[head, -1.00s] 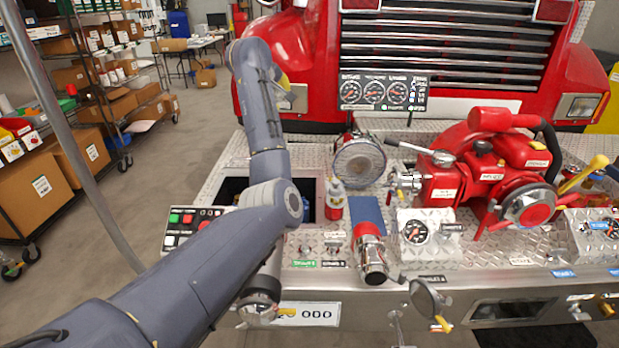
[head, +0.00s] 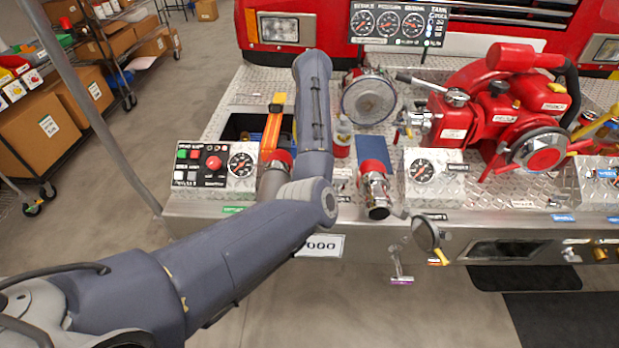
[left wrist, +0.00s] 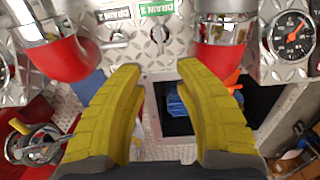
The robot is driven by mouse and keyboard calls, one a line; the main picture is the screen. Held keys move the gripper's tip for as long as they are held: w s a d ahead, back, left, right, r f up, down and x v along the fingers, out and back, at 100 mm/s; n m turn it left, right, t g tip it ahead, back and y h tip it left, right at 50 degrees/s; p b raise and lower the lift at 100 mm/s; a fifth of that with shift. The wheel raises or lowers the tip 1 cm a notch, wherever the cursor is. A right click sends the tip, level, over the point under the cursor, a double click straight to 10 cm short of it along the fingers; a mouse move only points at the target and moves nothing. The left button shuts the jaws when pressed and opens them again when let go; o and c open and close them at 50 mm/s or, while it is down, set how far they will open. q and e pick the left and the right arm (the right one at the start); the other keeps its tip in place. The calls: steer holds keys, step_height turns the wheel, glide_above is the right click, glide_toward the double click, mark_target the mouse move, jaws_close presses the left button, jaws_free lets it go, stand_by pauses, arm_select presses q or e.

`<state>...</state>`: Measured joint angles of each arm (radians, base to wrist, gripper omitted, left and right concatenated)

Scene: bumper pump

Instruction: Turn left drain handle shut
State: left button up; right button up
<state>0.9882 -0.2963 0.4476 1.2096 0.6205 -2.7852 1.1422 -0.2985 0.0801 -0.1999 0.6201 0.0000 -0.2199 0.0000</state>
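The left drain handle (left wrist: 158,38) is a small metal lever on the diamond-plate deck beside its green drain label (left wrist: 158,8). In the left wrist view it lies just beyond the fingertips, and the picture is turned round. A second drain handle (left wrist: 117,39) stands left of it there, by a black label. My left gripper (left wrist: 156,70) is open and empty, its yellow fingers apart. In the head view my left arm hides the gripper and left handle; the green label (head: 233,210) shows at its edge. My right gripper is not in view.
Capped red-and-chrome fittings (head: 374,188) flank the drains. An open box (left wrist: 178,118) lies under the fingers. An orange piece (head: 271,132) rises by the left fitting. A control panel (head: 213,164) and gauge (head: 422,171) stand nearby, with a red pump (head: 500,115) farther right.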

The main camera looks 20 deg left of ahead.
arm_select(q)
steer(key=shift+f, duration=7.75)
jaws_close()
